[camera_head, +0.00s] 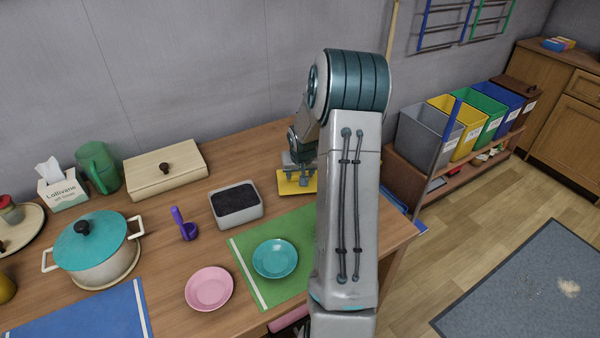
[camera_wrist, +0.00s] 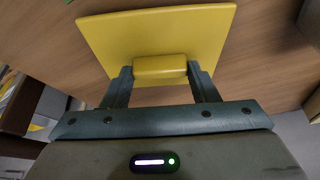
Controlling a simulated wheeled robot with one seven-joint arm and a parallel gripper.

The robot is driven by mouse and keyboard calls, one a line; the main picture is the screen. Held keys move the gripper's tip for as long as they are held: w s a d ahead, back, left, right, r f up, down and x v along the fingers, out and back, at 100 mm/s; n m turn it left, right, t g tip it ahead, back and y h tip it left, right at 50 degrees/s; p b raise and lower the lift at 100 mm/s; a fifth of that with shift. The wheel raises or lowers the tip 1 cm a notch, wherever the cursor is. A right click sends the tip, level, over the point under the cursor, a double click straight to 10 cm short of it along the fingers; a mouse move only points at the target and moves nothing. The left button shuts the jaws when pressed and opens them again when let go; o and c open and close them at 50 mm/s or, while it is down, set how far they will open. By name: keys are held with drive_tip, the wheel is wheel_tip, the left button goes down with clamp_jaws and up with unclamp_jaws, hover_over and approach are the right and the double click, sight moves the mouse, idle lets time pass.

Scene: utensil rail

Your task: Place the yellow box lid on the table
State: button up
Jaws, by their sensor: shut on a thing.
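The yellow box lid (camera_wrist: 158,35) is a flat yellow plate with a block-shaped handle (camera_wrist: 160,67). My gripper (camera_wrist: 160,72) is shut on that handle, one finger on each side, in the wrist view. In the head view the lid (camera_head: 297,186) shows at the right part of the wooden table (camera_head: 180,215), partly hidden by my arm. My gripper (camera_head: 297,172) is above it there. I cannot tell whether the lid touches the table or hangs just above it.
A grey box with dark filling (camera_head: 236,203) stands left of the lid. A green placemat (camera_head: 250,262) with a teal plate (camera_head: 275,258) lies in front. A pink plate (camera_head: 209,288), purple scoop (camera_head: 184,225), teal-lidded pot (camera_head: 92,245) and wooden box (camera_head: 165,170) are further left.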

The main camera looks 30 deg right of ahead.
drive_tip(key=shift+f, duration=0.2)
drive_tip(key=o, duration=1)
drive_tip(key=shift+r, duration=0.1)
drive_tip(key=shift+c, duration=0.2)
drive_tip(key=shift+r, duration=0.1)
